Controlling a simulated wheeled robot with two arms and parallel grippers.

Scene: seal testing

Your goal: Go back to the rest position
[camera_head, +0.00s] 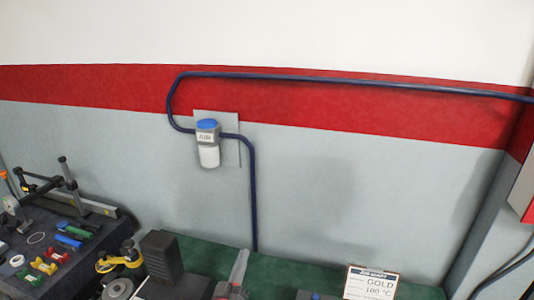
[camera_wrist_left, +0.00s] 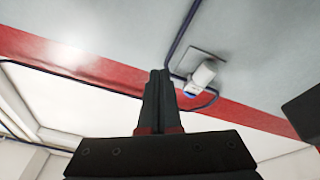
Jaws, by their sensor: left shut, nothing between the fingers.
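My left gripper (camera_wrist_left: 157,74) shows in the left wrist view, with its dark fingers together and nothing held between them. The fingers are in front of the wall, beside the air regulator in the picture, and touch nothing that I can see. In the head view I cannot clearly tell the gripper from the dark shapes along the bottom edge. My right gripper is not in view.
An air regulator (camera_head: 208,150) with a dark hose is on the wall. A green bench top (camera_head: 330,280) bears a sign card (camera_head: 371,284) reading GOLD 100 °C. A dark table at left holds several coloured tools and a clamp (camera_head: 66,172).

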